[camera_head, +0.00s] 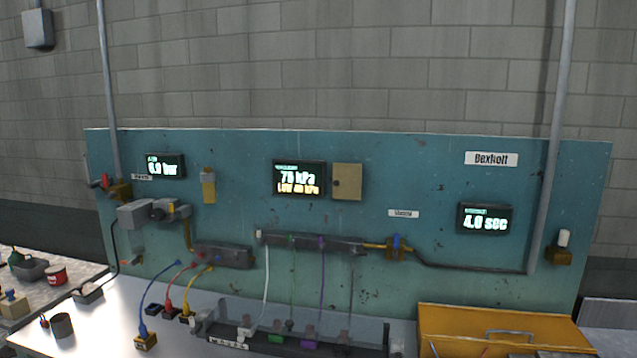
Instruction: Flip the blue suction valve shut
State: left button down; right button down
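The blue suction valve (396,243) is on the teal panel, right of centre. Its small blue handle looks upright on a brass body. The body joins a brass fitting from the dark manifold (310,242) on its left and a dark pipe (460,268) on its right. The handle is small, so its exact angle is hard to tell. A small white label (403,213), too blurred to read, is above it. Neither of my grippers is in view.
A red-handled valve (104,181) is at the panel's far left, and a white-capped brass fitting (560,248) at its far right. Displays show 6.9 bar, 75 kPa (299,177) and 4.0 sec (485,219). An orange case (450,325) and a clear-fronted rack (230,330) stand below.

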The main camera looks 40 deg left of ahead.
aim_at(396, 241)
jog(key=j, duration=1.05)
jog(key=k+j+z, duration=0.1)
jog(key=j, duration=0.95)
